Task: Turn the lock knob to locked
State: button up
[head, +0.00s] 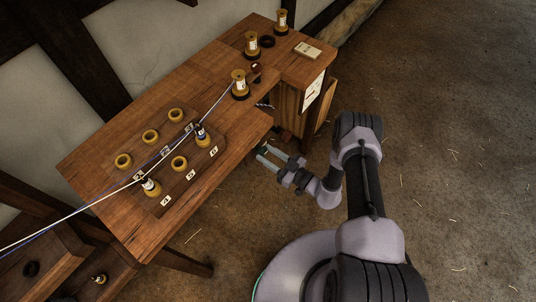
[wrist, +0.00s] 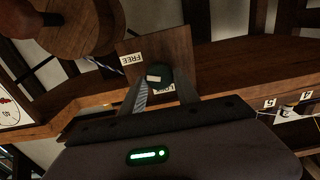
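The dark green lock knob (wrist: 160,74) shows in the wrist view, on a brown wooden plate (wrist: 170,45). It bears a pale mark on its lower left side; I cannot tell surely which label this points at. The FREE label (wrist: 131,59) is up and left of the knob. The lock label (wrist: 162,88), partly hidden, is just below it. My gripper (wrist: 158,88) is open, its fingers apart on either side of the knob in the picture; contact is not clear. In the head view my gripper (head: 262,154) is beside the bench's front edge, where the knob is hidden.
The wooden bench (head: 140,225) carries a board (head: 205,165) with yellow rings and spools, and strings run across it. More spools (head: 240,84) stand farther back. A dial sheet (head: 313,92) hangs on the bench's end. The floor (head: 455,170) at right is open.

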grip_shut()
jog(key=shift+n, duration=0.3)
jog(key=n+b, duration=0.2)
jog(key=n, duration=0.2)
jog(key=shift+s+f+b, duration=0.1)
jog(key=shift+b, duration=0.25)
jog(key=n+b, duration=0.1)
jog(key=n, duration=0.4)
jog(key=shift+a+n+b, duration=0.1)
jog(key=shift+n+b, duration=0.25)
jog(key=shift+n, duration=0.05)
jog(key=n+b, duration=0.1)
jog(key=n, duration=0.4)
jog(key=shift+s+f+n, duration=0.1)
jog(key=shift+n, duration=0.2)
jog(key=n, duration=0.5)
jog(key=shift+n+b, duration=0.3)
jog(key=shift+b, duration=0.05)
jog(key=shift+n, duration=0.3)
